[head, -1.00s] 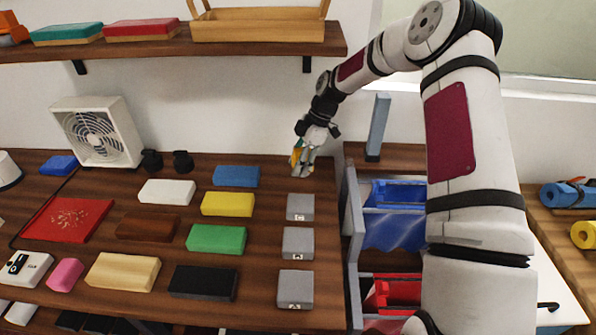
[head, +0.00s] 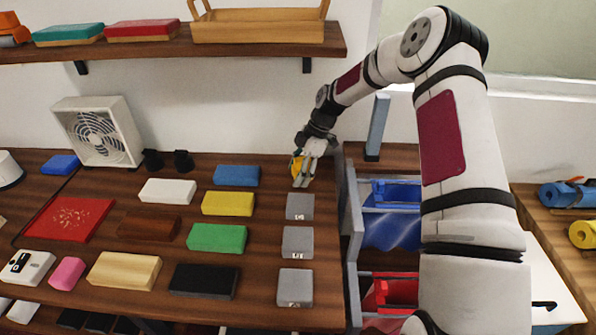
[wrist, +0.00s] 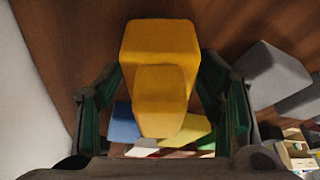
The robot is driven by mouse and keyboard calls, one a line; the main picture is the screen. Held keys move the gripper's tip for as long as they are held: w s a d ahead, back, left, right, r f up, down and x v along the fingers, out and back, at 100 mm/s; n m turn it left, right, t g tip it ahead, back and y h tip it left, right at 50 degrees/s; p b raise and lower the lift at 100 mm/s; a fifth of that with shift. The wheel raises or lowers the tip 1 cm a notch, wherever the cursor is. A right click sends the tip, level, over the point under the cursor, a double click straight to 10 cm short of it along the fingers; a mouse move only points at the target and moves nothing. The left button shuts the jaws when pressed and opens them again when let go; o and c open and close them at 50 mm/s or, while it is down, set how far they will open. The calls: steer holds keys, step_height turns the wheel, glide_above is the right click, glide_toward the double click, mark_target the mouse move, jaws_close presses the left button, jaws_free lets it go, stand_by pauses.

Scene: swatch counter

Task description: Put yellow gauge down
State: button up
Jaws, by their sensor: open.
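The yellow gauge (wrist: 160,62) is a block with a smaller raised part toward the camera. In the wrist view it lies between the two fingers of my gripper (wrist: 162,112), which is open around it. In the head view, a bit of the yellow gauge (head: 296,167) shows at the left of my gripper (head: 303,178), at the counter's back right corner. The fingers partly hide it there. I cannot tell whether the fingers still touch its sides, and its underside is hidden.
Grey blocks (head: 299,207) stand in a column in front of my gripper. Blue (head: 236,176), yellow (head: 228,204) and green (head: 217,238) blocks lie to the left. A grey-framed rack with blue (head: 395,193) and red bins stands right of the counter. The wall is close behind.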

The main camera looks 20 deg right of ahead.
steer(key=shift+b+v, duration=0.4)
steer(key=shift+v, duration=3.5)
steer(key=shift+s, duration=0.1)
